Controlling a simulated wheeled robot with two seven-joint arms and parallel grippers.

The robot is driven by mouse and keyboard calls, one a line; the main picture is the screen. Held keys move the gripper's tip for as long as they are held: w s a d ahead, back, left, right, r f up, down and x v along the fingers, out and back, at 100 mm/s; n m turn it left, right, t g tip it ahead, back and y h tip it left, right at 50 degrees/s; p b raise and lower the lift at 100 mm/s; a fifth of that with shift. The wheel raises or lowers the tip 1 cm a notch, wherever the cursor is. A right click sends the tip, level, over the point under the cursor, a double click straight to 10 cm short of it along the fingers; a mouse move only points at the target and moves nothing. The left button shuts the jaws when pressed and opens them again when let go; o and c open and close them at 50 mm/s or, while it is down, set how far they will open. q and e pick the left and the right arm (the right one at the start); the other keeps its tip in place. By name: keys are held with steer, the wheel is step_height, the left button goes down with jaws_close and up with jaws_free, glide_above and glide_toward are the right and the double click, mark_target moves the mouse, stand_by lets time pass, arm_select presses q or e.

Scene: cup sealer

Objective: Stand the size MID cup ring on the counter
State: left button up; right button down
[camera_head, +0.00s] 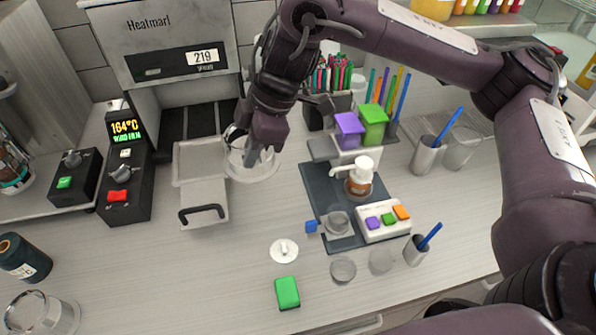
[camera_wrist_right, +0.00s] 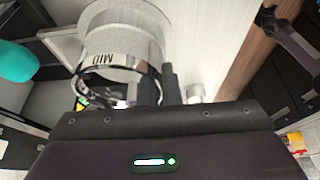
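The MID cup ring (camera_wrist_right: 112,46) is a pale ring with a wide flange and a shiny band, lettered MID, in the right wrist view. In the head view the ring (camera_head: 240,173) is low over the counter, right of the sealer's tray. My right gripper (camera_head: 258,158) comes down onto it from above. In the wrist view the dark fingers (camera_wrist_right: 158,88) are closed on the ring's wall at one side. I cannot tell whether its flange touches the counter (camera_head: 210,258). My left gripper is not in view.
The sealer's tray (camera_head: 201,160) with a black handle is close on the left. A clear ring-like piece (camera_head: 42,315) stands at front left. The front-left counter has free room.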

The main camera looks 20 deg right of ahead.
steer(key=shift+w+f+b, duration=0.1)
steer(key=shift+f+b, duration=0.85)
steer(key=shift+f, duration=8.7)
steer(key=shift+f, duration=0.15)
steer(key=c, duration=2)
jaws_free()
steer(key=o, duration=0.4)
